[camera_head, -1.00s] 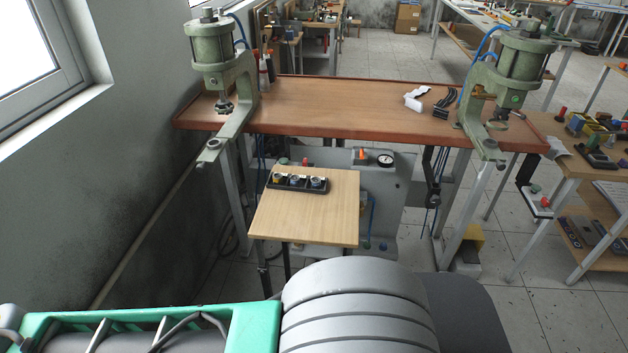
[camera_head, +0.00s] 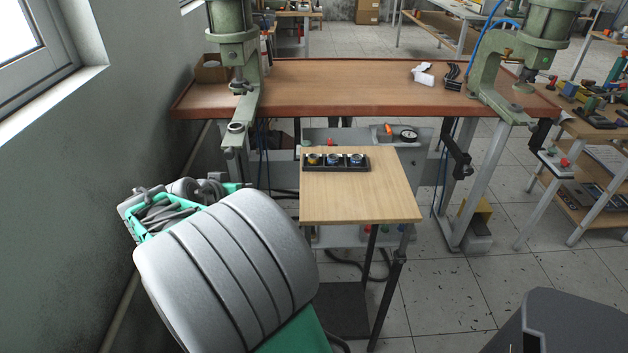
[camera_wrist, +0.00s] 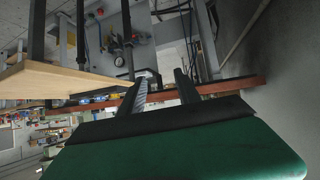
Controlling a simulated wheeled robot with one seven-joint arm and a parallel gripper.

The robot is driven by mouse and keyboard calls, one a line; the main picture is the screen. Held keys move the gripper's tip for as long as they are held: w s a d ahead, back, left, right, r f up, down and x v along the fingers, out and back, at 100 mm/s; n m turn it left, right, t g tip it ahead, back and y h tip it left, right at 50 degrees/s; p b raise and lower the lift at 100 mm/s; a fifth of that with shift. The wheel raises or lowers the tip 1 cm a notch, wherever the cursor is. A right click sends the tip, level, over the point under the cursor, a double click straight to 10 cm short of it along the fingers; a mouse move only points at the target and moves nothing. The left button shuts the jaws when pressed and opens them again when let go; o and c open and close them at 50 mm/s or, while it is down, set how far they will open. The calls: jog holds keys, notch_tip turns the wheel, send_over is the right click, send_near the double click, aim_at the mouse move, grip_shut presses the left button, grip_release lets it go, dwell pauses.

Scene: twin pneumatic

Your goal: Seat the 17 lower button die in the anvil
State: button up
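A black tray (camera_head: 336,169) on the small wooden table holds three round dies: one with yellowish tone at the left (camera_head: 313,159), one in the middle (camera_head: 333,159) and one at the right (camera_head: 357,159). Their numbers are too small to read. The left press (camera_head: 232,42) has a lower arm ending in a round anvil seat (camera_head: 236,128). The right press (camera_head: 528,50) also has a lower arm. My gripper (camera_wrist: 164,76) shows two dark fingers apart with nothing between them.
The small wooden table (camera_head: 362,206) stands before the red-edged workbench (camera_head: 350,108). Its front part is bare. A grey panel with a gauge (camera_head: 408,135) is behind it. The wall (camera_head: 80,200) is close on the left. A side table (camera_head: 590,165) stands at the right.

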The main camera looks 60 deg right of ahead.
jog(key=s+d+f+m+g+h+b, duration=0.25)
jog(key=s+d, duration=0.25)
jog(key=d, duration=0.3)
jog(key=m+g+h, duration=0.2)
jog(key=h, duration=0.1)
send_near(310, 159)
jog(key=d, duration=0.3)
jog(key=shift+y, duration=0.25)
jog(key=x, duration=0.7)
jog(key=shift+s+p, duration=0.3)
jog(key=shift+c, duration=0.3)
grip_shut()
